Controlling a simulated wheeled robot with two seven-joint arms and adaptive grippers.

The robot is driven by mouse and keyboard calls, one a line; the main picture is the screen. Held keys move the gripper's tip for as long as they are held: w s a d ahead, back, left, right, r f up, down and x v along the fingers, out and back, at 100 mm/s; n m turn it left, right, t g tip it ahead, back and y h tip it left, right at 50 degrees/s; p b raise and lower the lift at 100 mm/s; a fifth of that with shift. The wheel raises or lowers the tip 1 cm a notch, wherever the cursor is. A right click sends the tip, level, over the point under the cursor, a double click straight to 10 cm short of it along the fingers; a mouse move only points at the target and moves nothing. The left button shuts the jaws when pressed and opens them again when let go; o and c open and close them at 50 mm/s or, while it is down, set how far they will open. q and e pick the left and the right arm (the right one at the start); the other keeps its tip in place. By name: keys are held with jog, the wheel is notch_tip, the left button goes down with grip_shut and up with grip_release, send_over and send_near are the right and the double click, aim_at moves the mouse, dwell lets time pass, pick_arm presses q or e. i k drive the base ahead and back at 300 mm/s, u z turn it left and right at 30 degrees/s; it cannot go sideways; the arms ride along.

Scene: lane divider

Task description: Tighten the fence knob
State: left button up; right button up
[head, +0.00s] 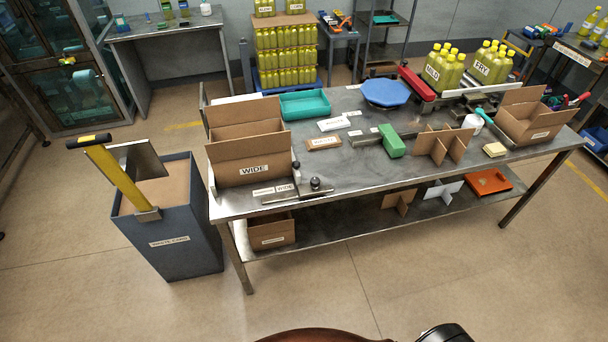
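A small black knob (315,183) stands on a low metal fence or bracket (290,199) at the front left of the steel workbench (350,187), just in front of the open cardboard box (252,171) labelled WIDE. A second dark knob or post top (296,166) rises at the box's right front corner. I cannot tell from here whether either knob is tight or loose. Neither of my grippers is in view.
A grey bin (185,250) with a yellow-handled tool (118,177) stands left of the bench. A green block (391,142), cardboard dividers (443,144) and another open box (531,116) are on the bench. Floor in front is clear.

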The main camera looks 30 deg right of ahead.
aim_at(314, 181)
jog(key=k, duration=0.5)
jog(key=z, duration=1.55)
jog(key=i, duration=1.2)
jog(key=u, duration=0.85)
